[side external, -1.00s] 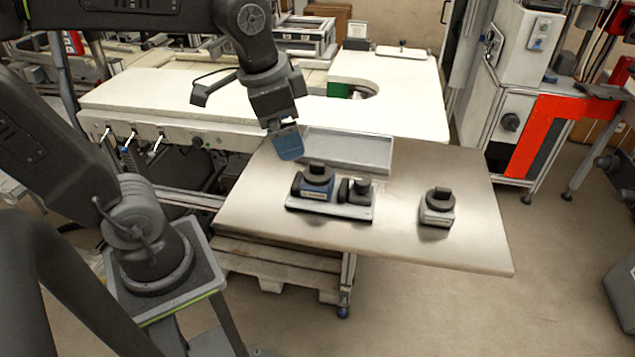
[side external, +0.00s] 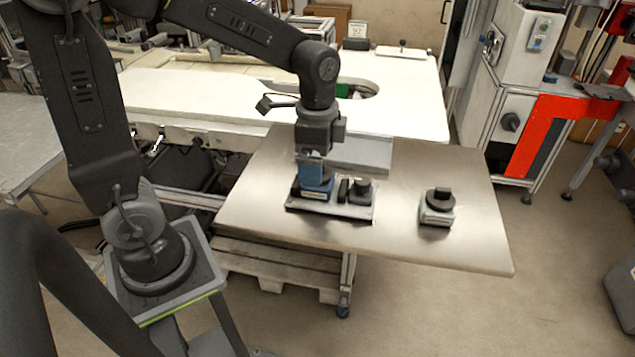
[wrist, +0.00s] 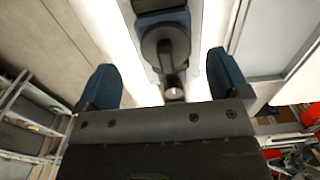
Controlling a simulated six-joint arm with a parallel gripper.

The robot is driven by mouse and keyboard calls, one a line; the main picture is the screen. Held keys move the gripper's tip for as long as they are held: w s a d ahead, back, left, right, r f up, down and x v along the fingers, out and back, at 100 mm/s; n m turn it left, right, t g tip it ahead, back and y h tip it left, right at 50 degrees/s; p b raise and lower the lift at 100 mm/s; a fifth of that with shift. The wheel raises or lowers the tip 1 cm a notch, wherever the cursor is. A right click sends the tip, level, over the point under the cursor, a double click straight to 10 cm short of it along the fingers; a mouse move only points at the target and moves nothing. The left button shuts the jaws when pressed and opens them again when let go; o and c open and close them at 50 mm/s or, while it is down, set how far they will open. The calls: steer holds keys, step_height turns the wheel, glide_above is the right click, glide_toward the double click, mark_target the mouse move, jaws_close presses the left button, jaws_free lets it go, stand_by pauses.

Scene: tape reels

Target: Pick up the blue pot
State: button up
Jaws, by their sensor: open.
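The blue pot (side external: 318,195) is a small blue block with a dark round top. It stands on the left part of a light base plate (side external: 352,215) on the metal table. My gripper (side external: 315,180) points down right at the pot, and its blue fingers hide much of it in the side view. In the wrist view my two blue fingers (wrist: 164,80) are spread wide apart. A dark round top (wrist: 165,45) with a raised bar shows between and beyond them. I cannot tell whether the fingers touch the pot.
Another black-topped block (side external: 438,207) stands alone to the right. A shallow grey tray (side external: 365,153) lies behind.

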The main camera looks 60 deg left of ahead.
steer(key=shift+w+a+f, duration=0.1)
steer(key=shift+a+f, duration=0.05)
steer(key=shift+f, duration=1.2)
steer(key=shift+w+a+f, duration=0.1)
steer(key=shift+f, duration=1.25)
steer(key=shift+c, duration=0.2)
steer(key=c, duration=1.2)
steer(key=shift+r, duration=0.1)
steer(key=shift+c, duration=0.3)
steer(key=shift+r, duration=0.1)
